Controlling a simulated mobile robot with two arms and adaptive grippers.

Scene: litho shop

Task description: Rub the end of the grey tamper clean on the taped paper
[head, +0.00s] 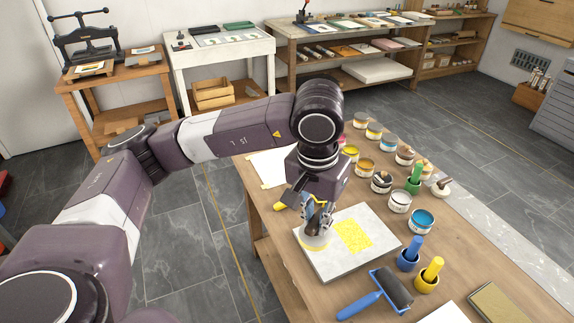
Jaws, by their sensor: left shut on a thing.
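My left gripper (317,212) is over the left part of a pale slab (350,272), pointing down. It is shut on a dark-handled tool, apparently the grey tamper (316,226). A yellow ink patch (354,234) lies on the slab to the right. White paper (270,167), apparently the taped paper, lies on the table behind the gripper, with a yellowish strip at its corner. My arm and gripper hide part of it. My right gripper is not in view.
Several ink tins stand right of the slab, such as a blue one (421,221). A roller (382,291) lies in front. A yellow-ended item (281,206) lies left of the gripper.

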